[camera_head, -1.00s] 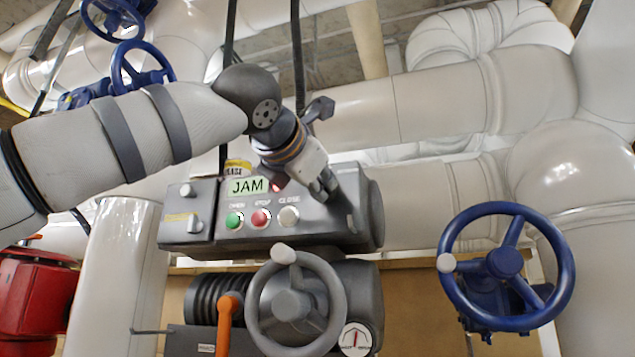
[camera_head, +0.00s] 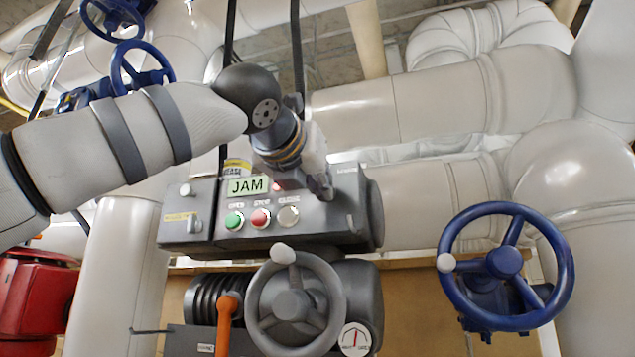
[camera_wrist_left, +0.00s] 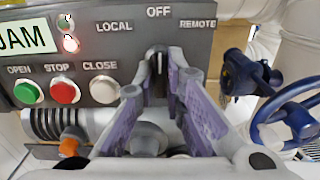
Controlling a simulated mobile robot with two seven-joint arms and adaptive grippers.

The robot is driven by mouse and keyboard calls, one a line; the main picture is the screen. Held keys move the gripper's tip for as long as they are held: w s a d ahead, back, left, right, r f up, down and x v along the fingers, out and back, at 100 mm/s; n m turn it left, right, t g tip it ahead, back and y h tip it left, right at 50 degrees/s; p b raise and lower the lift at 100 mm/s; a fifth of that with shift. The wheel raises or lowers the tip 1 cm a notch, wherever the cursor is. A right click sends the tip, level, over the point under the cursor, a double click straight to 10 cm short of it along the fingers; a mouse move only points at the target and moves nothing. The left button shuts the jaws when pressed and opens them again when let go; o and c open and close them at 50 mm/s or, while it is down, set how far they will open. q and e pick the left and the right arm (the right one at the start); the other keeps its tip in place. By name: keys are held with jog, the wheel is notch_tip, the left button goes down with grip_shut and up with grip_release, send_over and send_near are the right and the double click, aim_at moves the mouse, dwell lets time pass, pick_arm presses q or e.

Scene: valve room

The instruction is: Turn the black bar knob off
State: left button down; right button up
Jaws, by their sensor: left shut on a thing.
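The black bar knob (camera_wrist_left: 158,62) is on the grey control panel (camera_wrist_left: 210,58), below the OFF label and between LOCAL and REMOTE. In the left wrist view it stands about upright, its bar pointing toward OFF. My left gripper (camera_wrist_left: 160,56) is shut on it, one finger on each side. In the head view my left gripper (camera_head: 326,188) reaches the right part of the panel (camera_head: 345,205) and hides the knob. My right gripper is not in view.
The panel has a JAM display (camera_head: 247,186) and green, red and white buttons (camera_head: 261,218). Below are a grey handwheel (camera_head: 295,303) and an orange lever (camera_head: 227,318). A blue handwheel (camera_head: 505,265) stands at right. White pipes fill the background.

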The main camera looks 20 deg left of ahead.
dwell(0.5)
pick_arm(q)
jog(key=c, duration=1.7)
grip_release()
jog(key=s, duration=1.2)
jog(key=shift+a, duration=0.2)
